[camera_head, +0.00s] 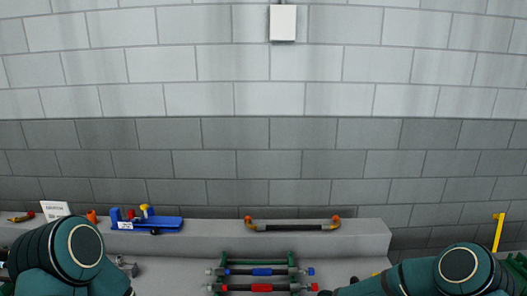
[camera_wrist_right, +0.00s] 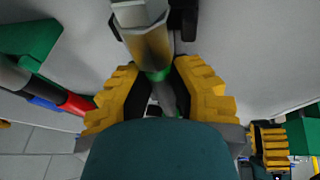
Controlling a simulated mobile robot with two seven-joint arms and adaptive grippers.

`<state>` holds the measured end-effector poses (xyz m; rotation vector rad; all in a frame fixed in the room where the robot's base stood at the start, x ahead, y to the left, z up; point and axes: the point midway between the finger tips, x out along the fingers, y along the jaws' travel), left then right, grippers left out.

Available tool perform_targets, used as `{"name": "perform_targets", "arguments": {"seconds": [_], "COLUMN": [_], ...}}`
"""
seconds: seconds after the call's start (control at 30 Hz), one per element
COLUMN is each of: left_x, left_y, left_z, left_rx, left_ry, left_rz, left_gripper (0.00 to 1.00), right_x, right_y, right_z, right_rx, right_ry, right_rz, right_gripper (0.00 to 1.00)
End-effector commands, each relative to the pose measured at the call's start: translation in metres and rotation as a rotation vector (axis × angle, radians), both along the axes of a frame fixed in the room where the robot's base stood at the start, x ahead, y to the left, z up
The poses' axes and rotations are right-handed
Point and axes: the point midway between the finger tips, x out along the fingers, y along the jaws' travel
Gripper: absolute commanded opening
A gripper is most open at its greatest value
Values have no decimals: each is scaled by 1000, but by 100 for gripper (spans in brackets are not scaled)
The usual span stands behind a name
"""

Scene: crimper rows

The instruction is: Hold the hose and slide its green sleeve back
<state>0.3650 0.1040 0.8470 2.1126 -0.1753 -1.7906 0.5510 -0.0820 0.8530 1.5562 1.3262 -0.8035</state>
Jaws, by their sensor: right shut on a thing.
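In the right wrist view the hose (camera_wrist_right: 168,95) shows as a grey length between my right gripper's yellow fingers. A green sleeve (camera_wrist_right: 158,75) shows as a narrow band on it, beside a brass-coloured and grey end fitting (camera_wrist_right: 148,45). My right gripper (camera_wrist_right: 158,72) is shut with its fingertips on either side of the green band; the fingers hide much of it. In the head view both of my arms reach in at the bottom corners.
A green rack (camera_head: 258,256) on the grey bench holds hoses with a blue sleeve (camera_head: 262,272) and a red sleeve (camera_head: 262,287). On the raised ledge (camera_head: 210,228) are a blue tool (camera_head: 150,223) and a dark bar with orange ends (camera_head: 292,227). A yellow post (camera_head: 498,232) stands at right.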

Motion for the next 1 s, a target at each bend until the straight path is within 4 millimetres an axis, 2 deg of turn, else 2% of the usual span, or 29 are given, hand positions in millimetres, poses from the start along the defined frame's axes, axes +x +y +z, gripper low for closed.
{"name": "perform_targets", "arguments": {"seconds": [1.0], "left_x": [0], "left_y": [0], "left_z": [-9], "left_rx": [0], "left_ry": [0], "left_rz": [0], "left_gripper": [30], "right_x": [-4], "right_y": [-1], "right_z": [-12], "right_rx": [-5], "right_ry": [12], "right_rz": [1], "right_gripper": [0]}}
